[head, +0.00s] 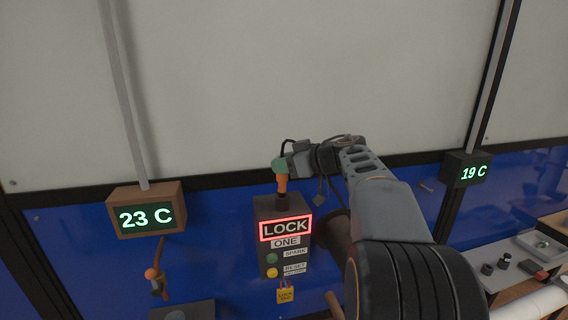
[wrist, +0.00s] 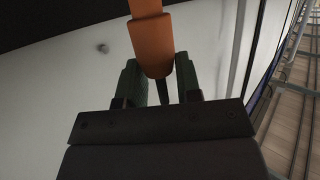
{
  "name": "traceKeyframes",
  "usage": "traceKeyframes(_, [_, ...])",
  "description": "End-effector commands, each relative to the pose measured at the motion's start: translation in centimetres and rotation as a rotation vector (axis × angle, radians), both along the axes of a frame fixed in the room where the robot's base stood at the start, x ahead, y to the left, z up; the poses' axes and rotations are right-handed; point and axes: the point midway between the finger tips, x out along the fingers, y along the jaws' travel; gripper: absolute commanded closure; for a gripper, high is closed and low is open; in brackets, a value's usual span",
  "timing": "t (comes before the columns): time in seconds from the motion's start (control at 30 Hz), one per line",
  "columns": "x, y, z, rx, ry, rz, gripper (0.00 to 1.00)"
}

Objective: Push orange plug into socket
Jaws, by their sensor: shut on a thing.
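The orange plug (head: 282,184) points down over the top of a dark box (head: 263,238) with a red-lit LOCK sign. My gripper (head: 280,166), with green fingers, is shut on the upper part of the plug. The plug's lower end meets a dark socket piece (head: 282,198) on the box top; I cannot tell how deep it sits. In the wrist view the orange plug (wrist: 152,45) shows between the two green fingers (wrist: 156,80), and the socket is out of sight.
The box front carries a ONE label, a green button (head: 271,258), a yellow button (head: 272,272) and a yellow tag (head: 285,295). A 23 C display (head: 147,209) hangs left, a 19 C display (head: 468,169) right. A bench with small parts (head: 520,262) stands at lower right.

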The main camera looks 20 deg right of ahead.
Motion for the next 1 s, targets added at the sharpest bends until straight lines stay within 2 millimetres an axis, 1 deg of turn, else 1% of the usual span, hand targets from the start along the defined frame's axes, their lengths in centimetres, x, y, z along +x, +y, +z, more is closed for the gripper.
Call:
traceKeyframes(0.27, [0.0, 0.0, -0.4, 0.000, 0.000, 0.000, 0.92])
traceKeyframes(1.0, [0.0, 0.0, -2.3, 0.000, 0.000, 0.000, 0.92])
